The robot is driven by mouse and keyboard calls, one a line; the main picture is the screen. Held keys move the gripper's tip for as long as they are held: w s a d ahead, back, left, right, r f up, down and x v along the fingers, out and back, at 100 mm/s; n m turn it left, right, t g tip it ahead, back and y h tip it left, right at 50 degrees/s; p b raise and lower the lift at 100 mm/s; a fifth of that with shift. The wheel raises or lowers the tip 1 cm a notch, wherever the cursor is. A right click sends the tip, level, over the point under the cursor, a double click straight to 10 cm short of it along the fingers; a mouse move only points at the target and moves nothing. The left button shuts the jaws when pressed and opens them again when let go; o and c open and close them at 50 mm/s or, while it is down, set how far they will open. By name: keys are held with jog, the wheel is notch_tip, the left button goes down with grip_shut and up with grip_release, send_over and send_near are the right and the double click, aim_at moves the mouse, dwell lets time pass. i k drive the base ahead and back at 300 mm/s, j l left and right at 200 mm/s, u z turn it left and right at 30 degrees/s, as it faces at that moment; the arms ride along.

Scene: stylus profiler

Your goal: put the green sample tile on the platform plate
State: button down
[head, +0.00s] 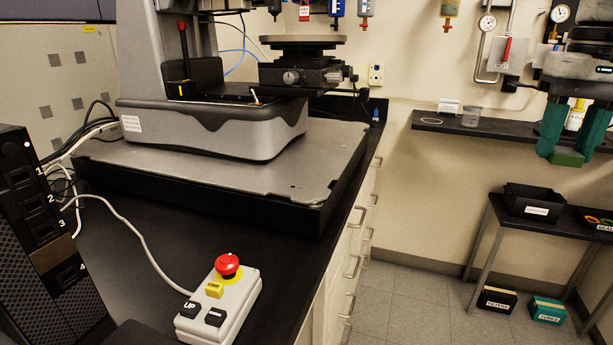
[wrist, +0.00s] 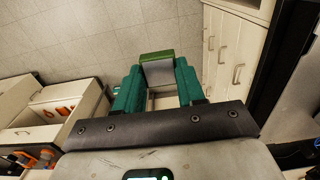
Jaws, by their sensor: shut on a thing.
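My gripper (head: 571,150) is at the right of the head view, with two teal fingers pointing down. It is shut on the green sample tile (head: 566,159), which sits between the fingertips, clear of any surface. In the wrist view the tile (wrist: 157,56) shows as a green edge at the far end of the fingers (wrist: 158,84). The platform plate (head: 302,39) is a dark round disc on the profiler's stage, at the upper middle of the head view. It looks bare. My gripper is far to the right of it and lower in the picture.
The profiler's grey base (head: 215,127) stands on a metal slab (head: 300,180) on the black bench. A red-button control box (head: 222,300) sits in front. A wall shelf (head: 455,129) and a side table with a black bin (head: 535,203) are at the right. Open floor lies between.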

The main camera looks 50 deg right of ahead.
aim_at(296, 178)
jog(key=i+j, duration=0.3)
jog(key=i, duration=0.15)
jog(key=i+j, duration=0.3)
jog(key=i, duration=0.2)
